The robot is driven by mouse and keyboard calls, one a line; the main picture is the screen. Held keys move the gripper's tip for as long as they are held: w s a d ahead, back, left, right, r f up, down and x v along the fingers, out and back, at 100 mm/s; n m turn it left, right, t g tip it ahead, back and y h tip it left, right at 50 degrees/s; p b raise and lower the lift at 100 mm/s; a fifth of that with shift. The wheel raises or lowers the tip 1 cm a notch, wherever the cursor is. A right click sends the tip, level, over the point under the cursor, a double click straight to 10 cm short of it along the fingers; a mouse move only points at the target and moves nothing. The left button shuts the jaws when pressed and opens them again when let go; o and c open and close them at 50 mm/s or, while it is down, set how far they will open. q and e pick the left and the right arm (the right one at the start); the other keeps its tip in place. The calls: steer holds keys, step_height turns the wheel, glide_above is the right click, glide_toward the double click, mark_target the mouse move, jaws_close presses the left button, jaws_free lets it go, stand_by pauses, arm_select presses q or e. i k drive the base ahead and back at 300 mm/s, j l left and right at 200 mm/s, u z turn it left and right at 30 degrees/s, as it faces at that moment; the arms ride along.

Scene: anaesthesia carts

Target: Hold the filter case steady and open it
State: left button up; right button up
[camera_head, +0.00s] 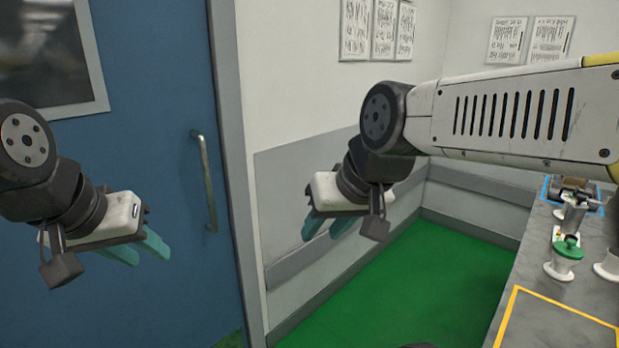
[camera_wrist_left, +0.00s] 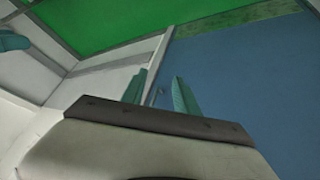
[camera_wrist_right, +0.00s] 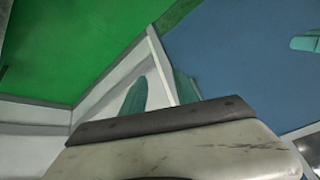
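I cannot pick out a filter case with certainty in any view. Several small items stand on the grey counter (camera_head: 545,322) at the right of the head view, partly cut off by the picture edge. My left gripper (camera_head: 142,254) hangs in front of the blue door, its teal fingers apart and empty; they also show in the left wrist view (camera_wrist_left: 158,95). My right gripper (camera_head: 326,228) hangs in front of the pale wall, left of the counter and well away from it. Its teal fingers are apart with nothing between them, also in the right wrist view (camera_wrist_right: 160,92).
A yellow outline (camera_head: 508,308) marks the nearer counter. A blue door (camera_head: 150,110) with a handle (camera_head: 206,180) is at left. Green floor (camera_head: 430,270) is clear.

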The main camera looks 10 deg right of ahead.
mark_target(559, 269)
steer(key=i+z, duration=0.15)
steer(key=z, duration=0.3)
steer(key=i+z, duration=0.2)
steer(key=z, duration=0.2)
steer(key=i+z, duration=0.2)
steer(key=z, duration=0.25)
steer(key=i+j+z, duration=0.1)
steer(key=z, duration=0.35)
steer(key=i+j+z, duration=0.15)
steer(key=z, duration=0.25)
